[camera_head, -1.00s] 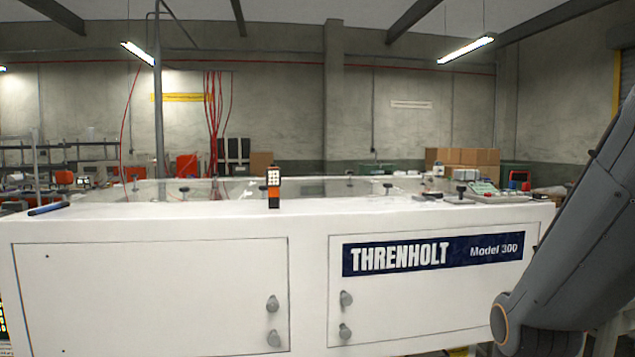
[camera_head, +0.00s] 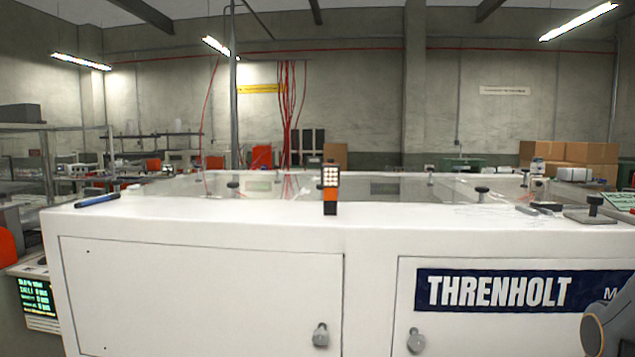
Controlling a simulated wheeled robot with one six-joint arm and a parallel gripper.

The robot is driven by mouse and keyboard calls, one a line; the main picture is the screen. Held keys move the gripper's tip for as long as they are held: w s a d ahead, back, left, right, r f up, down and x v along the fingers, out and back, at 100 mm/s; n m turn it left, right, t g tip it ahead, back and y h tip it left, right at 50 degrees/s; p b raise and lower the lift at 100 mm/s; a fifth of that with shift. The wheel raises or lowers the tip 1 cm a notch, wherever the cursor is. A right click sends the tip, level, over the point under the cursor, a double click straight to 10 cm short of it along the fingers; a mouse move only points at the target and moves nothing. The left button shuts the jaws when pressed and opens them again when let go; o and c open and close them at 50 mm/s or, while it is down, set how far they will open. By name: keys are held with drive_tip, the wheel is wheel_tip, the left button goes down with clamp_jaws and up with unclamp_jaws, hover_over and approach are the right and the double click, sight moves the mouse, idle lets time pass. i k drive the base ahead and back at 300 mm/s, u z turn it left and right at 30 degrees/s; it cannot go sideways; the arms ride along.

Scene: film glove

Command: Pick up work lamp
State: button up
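The work lamp (camera_head: 330,190) stands upright on the front edge of the white machine's top (camera_head: 250,222), near the middle of the view. It is small, with an orange and black body and a pale panel of light dots at its upper part. Nothing touches it. Part of my arm shows at the lower right edge of the view. My gripper is out of view.
A blue pen-like object (camera_head: 98,200) lies on the top at the left. Dark knobs and a clear panel (camera_head: 385,188) are behind the lamp. Small tools (camera_head: 540,208) lie at the right. Round knobs (camera_head: 320,335) stick out from the front doors.

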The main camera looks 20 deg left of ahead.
sight(331, 175)
drive_tip(key=u, duration=0.65)
drive_tip(key=i, duration=0.7)
drive_tip(key=u, duration=0.8)
